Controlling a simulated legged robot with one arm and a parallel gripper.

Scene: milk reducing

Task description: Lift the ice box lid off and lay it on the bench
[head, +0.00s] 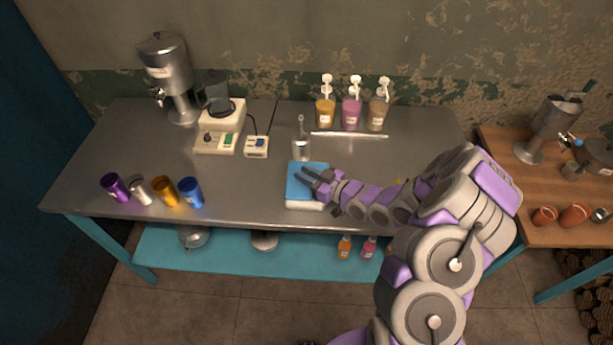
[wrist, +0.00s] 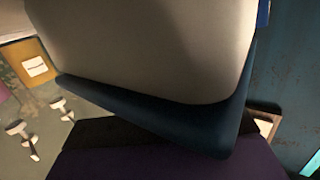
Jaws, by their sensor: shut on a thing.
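The ice box (head: 305,204) is a pale box near the front edge of the grey metal bench (head: 245,185), in the head view. Its blue lid (head: 300,190) lies over its top, and I see no clear gap between them. My gripper (head: 303,174) reaches in from the right and is shut on the lid. The wrist view is tilted; the lid's dark blue edge (wrist: 150,112) runs beside the large pale box wall (wrist: 160,45). The exact grip on the lid is hidden.
Several metal cups (head: 165,190) stand at the bench's left front. A clear container (head: 301,148) stands just behind the ice box. A blender (head: 219,125), a dispenser (head: 170,75) and pump bottles (head: 351,112) stand at the back. Bench between cups and ice box is clear.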

